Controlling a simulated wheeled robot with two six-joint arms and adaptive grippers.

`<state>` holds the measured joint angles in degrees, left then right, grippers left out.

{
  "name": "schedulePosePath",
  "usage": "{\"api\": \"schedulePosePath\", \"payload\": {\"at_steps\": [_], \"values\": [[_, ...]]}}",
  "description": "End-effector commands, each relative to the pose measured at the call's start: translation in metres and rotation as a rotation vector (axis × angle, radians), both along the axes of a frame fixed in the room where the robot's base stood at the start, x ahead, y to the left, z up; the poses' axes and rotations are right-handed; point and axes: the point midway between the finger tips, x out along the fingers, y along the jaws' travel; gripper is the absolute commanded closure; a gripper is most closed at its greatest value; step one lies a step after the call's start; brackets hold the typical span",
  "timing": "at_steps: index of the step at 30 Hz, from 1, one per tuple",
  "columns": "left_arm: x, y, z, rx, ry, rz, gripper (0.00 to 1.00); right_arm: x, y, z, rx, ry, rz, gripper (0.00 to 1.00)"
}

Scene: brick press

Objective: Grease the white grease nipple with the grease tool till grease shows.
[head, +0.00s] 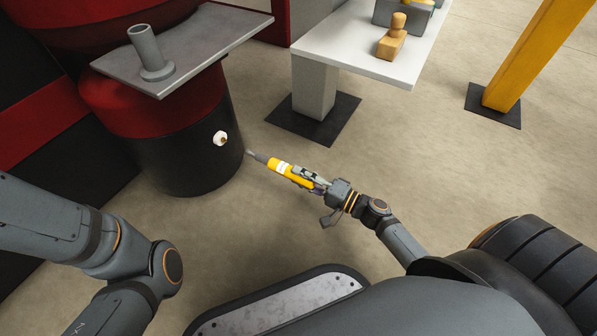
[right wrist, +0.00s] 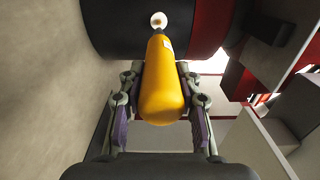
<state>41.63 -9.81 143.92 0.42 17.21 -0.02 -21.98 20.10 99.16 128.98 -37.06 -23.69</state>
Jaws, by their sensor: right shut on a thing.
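The white grease nipple (head: 220,138) sits on the side of a dark drum-shaped housing (head: 190,160) below a red band. It also shows in the right wrist view (right wrist: 158,20), just beyond the tool's tip. The grease tool (head: 280,167) is yellow with a white label and a grey nozzle; its body fills the middle of the right wrist view (right wrist: 164,85). My right gripper (head: 306,176) is shut on the grease tool. In the head view the nozzle points toward the nipple, with a visible gap. My left gripper is out of view; only my left arm shows.
A grey plate (head: 200,50) with an upright grey tube (head: 147,52) juts out above the housing. A white table (head: 345,42) holding a wooden stamp-like piece (head: 392,40) stands at the back. A yellow post (head: 530,55) is at right. Floor between is clear.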

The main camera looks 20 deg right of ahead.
Motion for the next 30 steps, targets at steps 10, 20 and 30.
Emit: {"api": "schedulePosePath", "payload": {"at_steps": [10, 20, 30], "values": [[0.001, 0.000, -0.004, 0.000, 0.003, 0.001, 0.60, 0.009, 0.007, 0.001, 0.002, -0.006, -0.001, 1.00], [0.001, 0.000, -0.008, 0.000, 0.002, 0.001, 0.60, 0.039, 0.030, 0.002, 0.004, -0.006, -0.001, 1.00], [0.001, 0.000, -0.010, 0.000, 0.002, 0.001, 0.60, 0.056, 0.044, 0.002, 0.002, -0.004, 0.000, 1.00]]}}
